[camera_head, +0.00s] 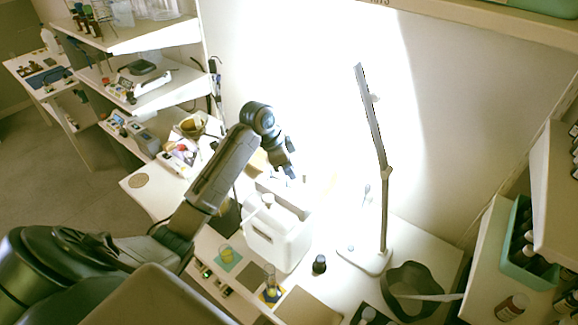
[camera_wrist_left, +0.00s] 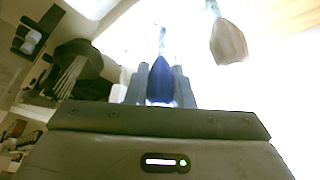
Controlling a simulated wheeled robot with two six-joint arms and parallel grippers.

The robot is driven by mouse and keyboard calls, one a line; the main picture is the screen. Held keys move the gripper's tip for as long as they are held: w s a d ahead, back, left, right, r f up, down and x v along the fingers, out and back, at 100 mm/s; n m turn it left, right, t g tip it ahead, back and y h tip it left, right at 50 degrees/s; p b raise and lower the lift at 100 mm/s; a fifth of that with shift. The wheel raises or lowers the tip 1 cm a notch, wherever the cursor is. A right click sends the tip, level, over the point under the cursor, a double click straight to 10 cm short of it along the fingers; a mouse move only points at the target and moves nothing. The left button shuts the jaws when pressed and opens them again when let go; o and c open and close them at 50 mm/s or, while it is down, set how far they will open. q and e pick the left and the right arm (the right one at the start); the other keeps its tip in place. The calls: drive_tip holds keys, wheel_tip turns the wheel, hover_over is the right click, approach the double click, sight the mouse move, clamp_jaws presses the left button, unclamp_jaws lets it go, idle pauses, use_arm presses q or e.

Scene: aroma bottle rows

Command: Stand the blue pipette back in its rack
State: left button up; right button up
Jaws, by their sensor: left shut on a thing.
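The blue pipette (camera_wrist_left: 160,82) stands between the two fingers of my left gripper (camera_wrist_left: 158,88) in the left wrist view, its narrow end pointing up the picture. The gripper is shut on it. In the head view, my left gripper (camera_head: 289,172) is above and behind a white jug-like container, near the brightly lit wall. The pipette cannot be made out clearly there. A pale pipette-like shape (camera_wrist_left: 228,42) hangs at the upper right of the wrist view. The rack cannot be identified surely in the glare. My right gripper is not in view.
The white container (camera_head: 277,236) stands on the bench below my left gripper. A desk lamp (camera_head: 378,140) rises to its right. Loaded shelves (camera_head: 140,38) stand at left.

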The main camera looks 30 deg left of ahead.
use_arm(q)
drive_tip(key=shift+f, duration=0.15)
drive_tip(key=o, duration=0.7)
drive_tip(key=shift+p+v, duration=1.25)
drive_tip(key=shift+v, duration=1.3)
